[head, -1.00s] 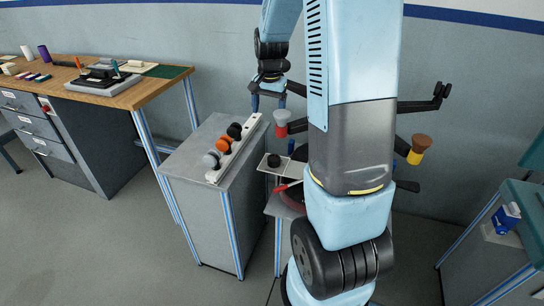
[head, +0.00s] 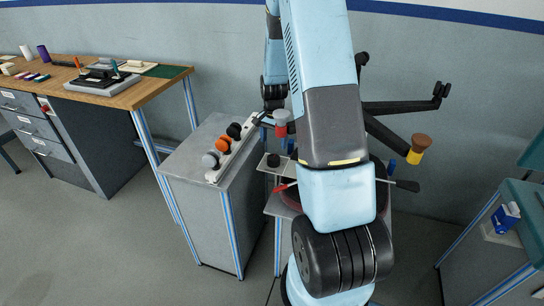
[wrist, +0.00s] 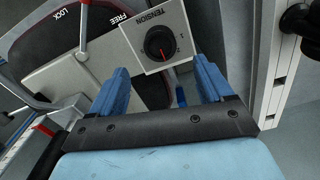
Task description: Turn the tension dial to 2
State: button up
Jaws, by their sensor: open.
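The tension dial is a round black knob (wrist: 160,43) with a red pointer line, on a light grey plate (wrist: 133,34) marked TENSION. In the wrist view the pointer slants toward the bottom of the picture, and small numerals stand at the right of the knob; they are hard to read. In the head view the dial (head: 273,160) sits on a pale plate beside the chair mechanism. My gripper (wrist: 162,75) is open and empty. Its blue fingers point toward the dial plate, one on each side of the knob in the picture, apparently short of it.
A white strip (head: 214,176) with grey, orange and black knobs lies on the grey cabinet (head: 190,152) to the left. LOCK and FREE labels show beside a lever in the wrist view.

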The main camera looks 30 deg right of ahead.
aim_at(273, 157)
notch_tip(273, 157, down, 8)
dwell(0.4)
jog(key=c, duration=1)
jog(key=shift+a, duration=0.2)
jog(key=shift+c, duration=0.2)
jog(key=shift+d, duration=0.1)
